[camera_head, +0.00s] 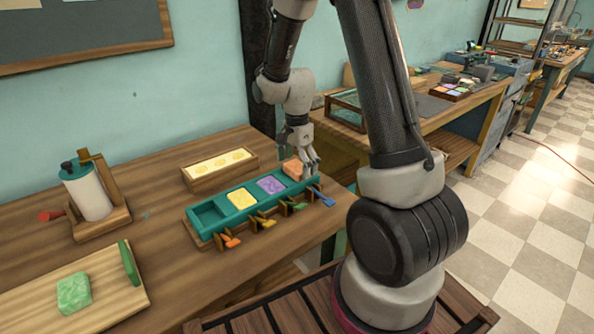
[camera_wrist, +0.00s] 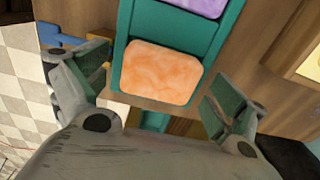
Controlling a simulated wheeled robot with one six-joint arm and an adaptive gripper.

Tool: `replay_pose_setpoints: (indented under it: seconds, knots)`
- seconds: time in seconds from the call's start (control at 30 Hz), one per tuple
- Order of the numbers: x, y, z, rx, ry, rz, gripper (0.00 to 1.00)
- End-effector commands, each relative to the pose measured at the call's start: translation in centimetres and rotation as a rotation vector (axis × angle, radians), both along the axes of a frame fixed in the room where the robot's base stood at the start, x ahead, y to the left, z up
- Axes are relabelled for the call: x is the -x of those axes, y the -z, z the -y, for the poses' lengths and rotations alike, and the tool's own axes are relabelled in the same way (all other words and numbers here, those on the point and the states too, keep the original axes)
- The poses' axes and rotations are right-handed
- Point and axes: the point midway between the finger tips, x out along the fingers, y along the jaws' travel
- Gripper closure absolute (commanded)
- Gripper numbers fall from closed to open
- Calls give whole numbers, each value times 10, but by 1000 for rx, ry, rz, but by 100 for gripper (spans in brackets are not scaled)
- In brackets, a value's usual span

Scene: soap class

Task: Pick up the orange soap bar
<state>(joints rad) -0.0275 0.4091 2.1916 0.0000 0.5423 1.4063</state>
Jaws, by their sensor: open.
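The orange soap bar (camera_head: 292,168) sits in the right end compartment of a teal tray (camera_head: 208,213) on the wooden table. In the wrist view the orange soap bar (camera_wrist: 158,73) lies between the fingers, with the teal tray (camera_wrist: 225,50) around it. My gripper (camera_head: 309,168) is at the tray's right end, close to the soap. In the wrist view my gripper (camera_wrist: 160,90) is open, one finger on each side of the soap, with gaps between fingers and soap. The fingers partly hide the soap in the head view.
Purple soap (camera_head: 271,185) and yellow soap (camera_head: 242,199) fill neighbouring compartments; the left one is empty. Coloured levers, including a blue one (camera_head: 323,196), stick out along the tray's front. A wooden box (camera_head: 203,178) stands behind. Green soap (camera_head: 74,294) lies on a board at the front left.

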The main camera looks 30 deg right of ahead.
Motion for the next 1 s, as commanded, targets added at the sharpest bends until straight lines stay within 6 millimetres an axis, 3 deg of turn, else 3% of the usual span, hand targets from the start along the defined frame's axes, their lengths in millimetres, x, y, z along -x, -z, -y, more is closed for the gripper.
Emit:
replay_pose_setpoints:
  seconds: [0.2, 0.5, 0.8, 1.0]
  knots:
    - [0, 1, 0, 0, 0, 1, 4]
    - [0, 1, 0, 0, -1, 1, 55]
    - [-1, -2, 0, -1, -1, 3, 55]
    - [-2, -36, 0, -1, -1, 8, 55]
